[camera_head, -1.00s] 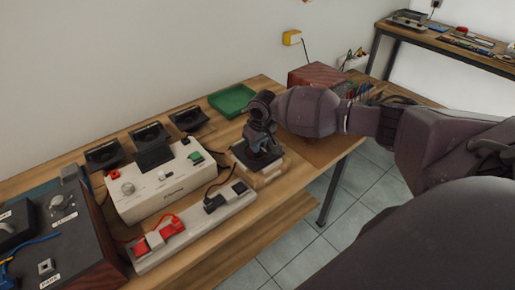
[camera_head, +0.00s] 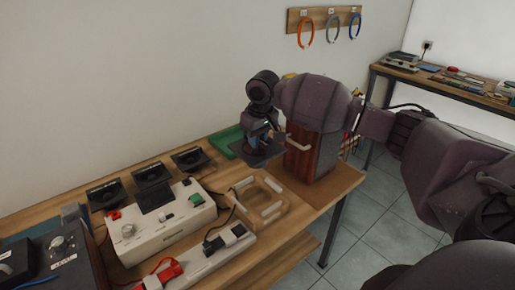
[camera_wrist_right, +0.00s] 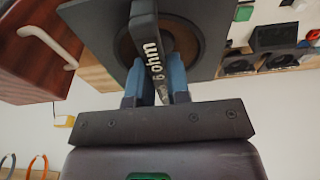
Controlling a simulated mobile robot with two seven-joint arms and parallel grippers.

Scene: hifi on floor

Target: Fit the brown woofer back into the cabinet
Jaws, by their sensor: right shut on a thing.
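My right gripper (camera_head: 262,137) is shut on the woofer (camera_head: 268,153) and holds it in the air above the bench. In the right wrist view, the blue fingers (camera_wrist_right: 156,82) pinch a dark bar marked "6 ohm" across the woofer's front. The woofer there (camera_wrist_right: 212,30) has a dark square frame and a brown cone, partly covered by the bar. The red-brown wooden cabinet (camera_head: 308,162) stands just right of the woofer, with a pale handle on its side. It also shows at the left of the wrist view (camera_wrist_right: 18,62). The cabinet's opening is not visible. My left gripper is not in view.
An empty wooden cradle (camera_head: 284,211) lies in front of the cabinet. A green tray (camera_head: 222,143) is behind. Several dark drivers (camera_head: 152,173), a white tester (camera_head: 165,222) and a power strip (camera_head: 205,258) fill the bench's left. Bare wood lies right of the cradle.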

